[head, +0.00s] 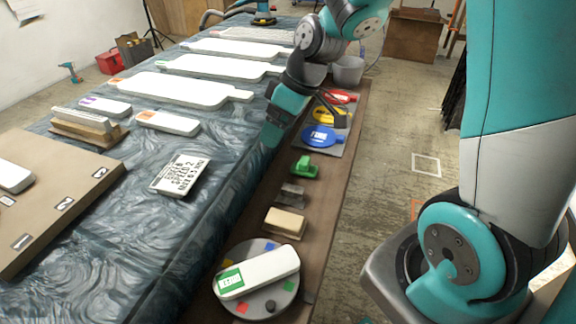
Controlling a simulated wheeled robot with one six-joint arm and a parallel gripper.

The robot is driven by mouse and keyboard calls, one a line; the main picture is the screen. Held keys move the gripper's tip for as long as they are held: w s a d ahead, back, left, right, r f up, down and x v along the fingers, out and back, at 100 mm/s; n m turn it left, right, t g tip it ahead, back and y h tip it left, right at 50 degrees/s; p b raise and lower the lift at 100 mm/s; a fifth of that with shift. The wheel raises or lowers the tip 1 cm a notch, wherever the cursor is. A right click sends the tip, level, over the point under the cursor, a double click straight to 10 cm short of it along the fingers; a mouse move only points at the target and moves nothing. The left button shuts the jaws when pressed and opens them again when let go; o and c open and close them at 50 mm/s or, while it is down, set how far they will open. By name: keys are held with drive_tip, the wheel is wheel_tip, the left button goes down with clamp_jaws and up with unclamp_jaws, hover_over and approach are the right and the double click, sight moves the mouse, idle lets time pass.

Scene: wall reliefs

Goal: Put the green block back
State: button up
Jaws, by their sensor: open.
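A small green block (305,168) with a raised part on top sits on the brown shelf strip beside the draped table. A long white block with a green label (258,271) lies on a round grey tray (284,301) at the near end of the strip. My gripper (273,133) is open at the edge of the blue-grey sheet, up and left of the green block and apart from it. Nothing shows held in it. The fingertips are small and partly hard to tell from the sheet.
The strip (255,236) also carries a beige-topped block (285,222), a grey block (292,194) and blue, yellow and red pieces (318,136) near my arm. White paddle-shaped boards (175,90) and a lettered plate (180,174) lie on the sheet.

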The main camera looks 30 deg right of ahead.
drive_tip(key=s+a+r+g, duration=0.1)
drive_tip(key=s+a+r, duration=0.3)
drive_tip(key=s, duration=0.5)
drive_tip(key=s+a+r+g, duration=0.1)
drive_tip(key=s+a+r, duration=0.3)
drive_tip(key=s+a, duration=0.3)
drive_tip(key=s, duration=0.3)
drive_tip(key=shift+s+r, duration=0.25)
wheel_tip(320, 180, up, 8)
drive_tip(key=p, duration=0.7)
drive_tip(key=shift+p, duration=0.4)
